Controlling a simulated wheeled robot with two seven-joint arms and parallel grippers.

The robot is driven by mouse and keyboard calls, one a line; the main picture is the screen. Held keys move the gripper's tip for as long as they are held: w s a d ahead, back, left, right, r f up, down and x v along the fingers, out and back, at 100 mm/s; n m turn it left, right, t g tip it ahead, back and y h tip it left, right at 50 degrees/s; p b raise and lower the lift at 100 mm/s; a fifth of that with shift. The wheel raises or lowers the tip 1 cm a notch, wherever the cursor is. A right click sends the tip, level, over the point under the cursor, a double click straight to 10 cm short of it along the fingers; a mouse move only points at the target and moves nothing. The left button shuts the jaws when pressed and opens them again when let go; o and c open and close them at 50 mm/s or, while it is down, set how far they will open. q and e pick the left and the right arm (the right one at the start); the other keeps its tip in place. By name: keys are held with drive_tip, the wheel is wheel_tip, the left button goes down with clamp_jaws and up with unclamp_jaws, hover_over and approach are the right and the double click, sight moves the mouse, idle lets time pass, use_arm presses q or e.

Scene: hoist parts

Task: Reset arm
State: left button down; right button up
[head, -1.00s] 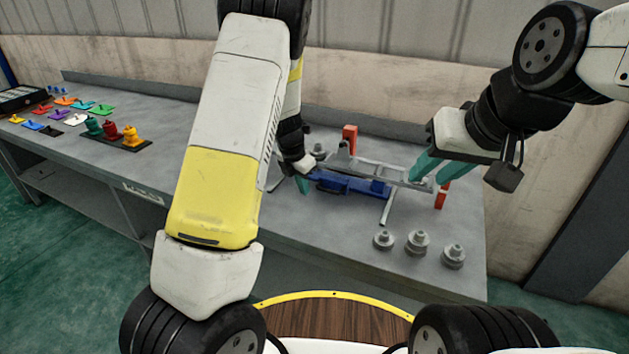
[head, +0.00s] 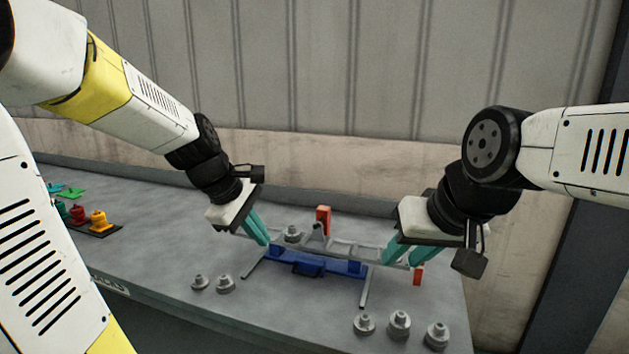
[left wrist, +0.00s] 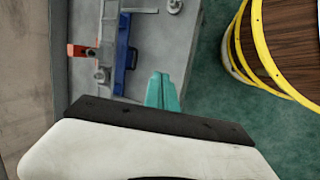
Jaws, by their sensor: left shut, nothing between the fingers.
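My left gripper (head: 266,243) has its teal fingers pressed together with nothing between them. In the head view it appears near the left end of the blue part (head: 330,267); whether it touches anything there is unclear. In the left wrist view its closed fingers (left wrist: 162,92) show beside the table edge, with the blue part (left wrist: 123,58) to their left. My right gripper (head: 402,262) has its teal fingers apart, by the right end of the grey frame (head: 343,248). Whether the frame's end lies between them is hard to tell.
Several grey stepped cylinders (head: 399,324) stand on the grey table (head: 170,235). Coloured parts (head: 98,219) sit at the far left. A wall (head: 330,160) rises behind the table.

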use_arm(q)
drive_tip(key=s+a+r+m+t+y, duration=0.1)
drive_tip(key=s+r+m, duration=0.1)
drive_tip(key=s+m, duration=0.4)
drive_tip(key=s+a+r+m+t+y, duration=0.1)
drive_tip(key=s+r+m, duration=0.2)
drive_tip(key=s+m, duration=0.4)
drive_tip(key=shift+s+a+m, duration=0.25)
drive_tip(key=shift+s+m, duration=0.05)
drive_tip(key=shift+s, duration=0.35)
